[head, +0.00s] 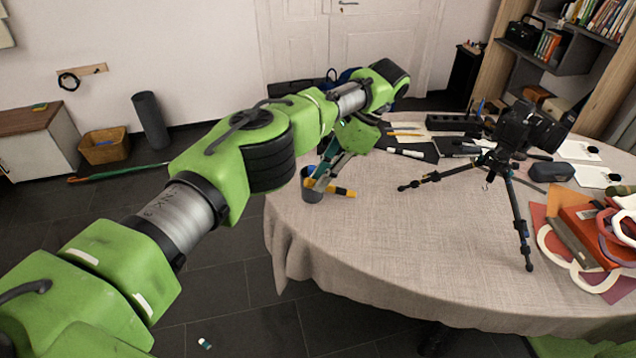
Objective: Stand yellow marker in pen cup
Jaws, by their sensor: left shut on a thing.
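The yellow marker (341,190) with dark bands lies nearly level in the head view, tilted slightly down to the right. My left gripper (324,178) is shut on it near its left end, pointing down from the arm. The grey pen cup (311,195) stands upright at the table's left edge, at the gripper and the marker's left end. Something blue shows at the cup's rim. The marker lies across the cup in the picture; whether it touches the cup I cannot tell. My right gripper is not in view.
A camera on a small black tripod (521,220) stands on the round table (420,260). Pens, a white marker (405,152) and dark mats lie behind. Orange and red craft pieces (585,235) lie at the right. The front middle is clear.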

